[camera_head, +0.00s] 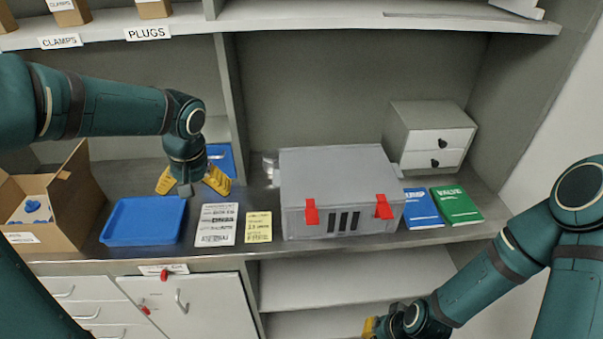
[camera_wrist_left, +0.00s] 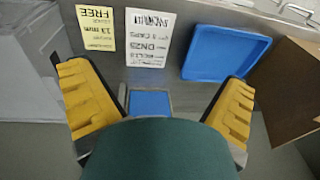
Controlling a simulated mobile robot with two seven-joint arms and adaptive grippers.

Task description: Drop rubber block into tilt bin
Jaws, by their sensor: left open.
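My left gripper (camera_head: 193,186) is open over the back left of the counter, with its yellow fingers wide apart. In the left wrist view the open gripper (camera_wrist_left: 160,100) has a small blue panel with a grey edge (camera_wrist_left: 150,102) between and beyond its fingers. In the head view a blue piece (camera_head: 222,158) shows behind the gripper, mostly hidden; I cannot tell whether it is the tilt bin. I cannot make out a rubber block. A small dark piece between the fingers may be part of the gripper. My right gripper (camera_head: 370,326) shows only partly, low at the bottom edge.
A blue tray (camera_head: 145,222) lies in front, beside an open cardboard box (camera_head: 70,205) with a blue thing inside. Two printed sheets (camera_head: 216,225) lie to its right. A grey case with red latches (camera_head: 340,180), blue and green books and a small drawer unit (camera_head: 430,138) fill the right.

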